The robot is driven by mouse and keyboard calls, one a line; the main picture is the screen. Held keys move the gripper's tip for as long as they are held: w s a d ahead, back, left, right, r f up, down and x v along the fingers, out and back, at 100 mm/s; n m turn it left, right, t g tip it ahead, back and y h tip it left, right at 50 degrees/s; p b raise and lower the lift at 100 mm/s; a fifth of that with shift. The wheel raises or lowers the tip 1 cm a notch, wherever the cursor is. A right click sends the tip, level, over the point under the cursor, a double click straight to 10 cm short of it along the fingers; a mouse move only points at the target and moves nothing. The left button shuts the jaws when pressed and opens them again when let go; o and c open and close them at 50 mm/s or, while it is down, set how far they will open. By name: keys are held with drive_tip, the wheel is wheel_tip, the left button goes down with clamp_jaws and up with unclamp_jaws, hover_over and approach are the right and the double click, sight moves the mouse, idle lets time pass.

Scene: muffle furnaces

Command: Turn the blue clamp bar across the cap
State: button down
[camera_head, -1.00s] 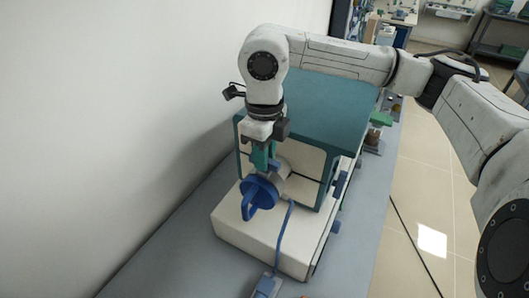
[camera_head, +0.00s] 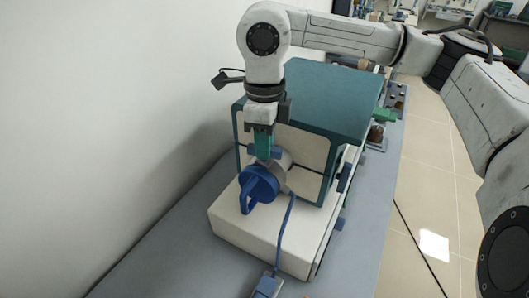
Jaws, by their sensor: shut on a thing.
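The teal muffle furnace (camera_head: 345,95) stands on a cream base (camera_head: 240,228), with its pale front facing me. A round blue cap (camera_head: 262,187) with a loop handle sits in front of a short grey tube (camera_head: 286,172) on the furnace front. The blue clamp bar (camera_head: 277,153) shows just above the cap, at the tips of my gripper (camera_head: 264,154). My gripper points down, with its green fingers shut on the bar. The fingers hide the bar's middle, and I cannot tell how its far end meets the tube.
Blue fittings (camera_head: 343,178) stick out on the furnace's right side. A white wall (camera_head: 100,120) is close on the left.

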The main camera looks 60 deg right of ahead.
drive_tip(key=n+b, duration=0.3)
drive_tip(key=b, duration=0.1)
drive_tip(key=shift+f+n, duration=0.25)
drive_tip(key=shift+n, duration=0.15)
drive_tip(key=n+b, duration=0.2)
drive_tip(key=n, duration=0.1)
drive_tip(key=shift+r+n, duration=0.1)
drive_tip(key=shift+n, duration=0.2)
drive_tip(key=n+b, duration=0.2)
drive_tip(key=n, duration=0.1)
drive_tip(key=shift+n, duration=0.3)
drive_tip(key=shift+r+n+b, duration=0.15)
drive_tip(key=shift+n+b, duration=0.5)
drive_tip(key=shift+n, duration=1.25)
drive_tip(key=c, duration=1)
unclamp_jaws()
drive_tip(key=shift+c, duration=0.2)
